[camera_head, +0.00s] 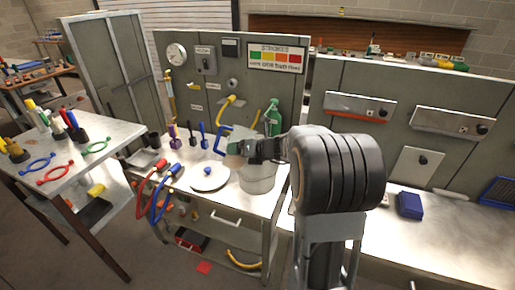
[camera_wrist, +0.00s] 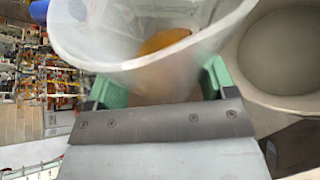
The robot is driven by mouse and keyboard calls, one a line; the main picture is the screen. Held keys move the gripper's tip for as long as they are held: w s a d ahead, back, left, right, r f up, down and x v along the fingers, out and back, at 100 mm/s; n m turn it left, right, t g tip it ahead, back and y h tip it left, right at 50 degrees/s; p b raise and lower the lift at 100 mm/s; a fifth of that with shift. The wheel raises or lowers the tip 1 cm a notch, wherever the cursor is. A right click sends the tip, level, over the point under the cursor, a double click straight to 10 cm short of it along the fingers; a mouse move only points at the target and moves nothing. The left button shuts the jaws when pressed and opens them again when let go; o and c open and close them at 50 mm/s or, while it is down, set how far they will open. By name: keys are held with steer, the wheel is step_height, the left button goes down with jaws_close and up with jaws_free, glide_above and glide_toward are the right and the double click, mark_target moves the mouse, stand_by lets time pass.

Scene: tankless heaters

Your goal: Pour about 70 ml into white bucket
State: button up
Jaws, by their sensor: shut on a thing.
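My gripper (camera_head: 243,147) is shut on a translucent jug (camera_head: 233,134), held above the bench. In the wrist view my green fingertips (camera_wrist: 165,88) grip both sides of the jug (camera_wrist: 95,45), and a little amber liquid (camera_wrist: 165,41) shows inside. A blue handle (camera_head: 219,141) shows at the jug's left in the head view. The white bucket (camera_head: 257,184) stands upright on the bench, below and slightly right of the jug. In the wrist view the bucket's open mouth (camera_wrist: 290,50) is right of the jug, and its inside looks pale. No falling stream is visible.
A white round lid (camera_head: 209,180) with a blue knob lies left of the bucket. Red and blue hoses (camera_head: 158,192) hang at the bench's left edge. A green spray bottle (camera_head: 272,118) stands behind. A panel with a gauge (camera_head: 176,54) rises at the back.

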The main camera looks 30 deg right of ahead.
stand_by(0.8)
steer(key=shift+s+a+f+b, duration=0.15)
steer(key=shift+f+b, duration=0.25)
steer(key=shift+b, duration=0.45)
steer(key=a+n+h+b, duration=0.1)
steer(key=b, duration=0.2)
steer(key=shift+s+n+t, duration=0.15)
steer(key=shift+n+t, duration=0.15)
steer(key=shift+n, duration=0.1)
steer(key=b, duration=0.3)
steer(key=shift+a+f+n+t+h, duration=0.2)
steer(key=shift+f+n+t+h, duration=0.1)
steer(key=shift+f+n+h, duration=0.1)
steer(key=shift+s+a+r+n+t+h+b, duration=0.15)
steer(key=shift+r+n+h+b, duration=0.2)
steer(key=shift+r, duration=0.3)
steer(key=shift+a+r+n+t+h+b, duration=0.1)
steer(key=shift+a+r+n+t+h, duration=0.05)
steer(key=shift+r+n, duration=0.4)
steer(key=shift+r, duration=0.1)
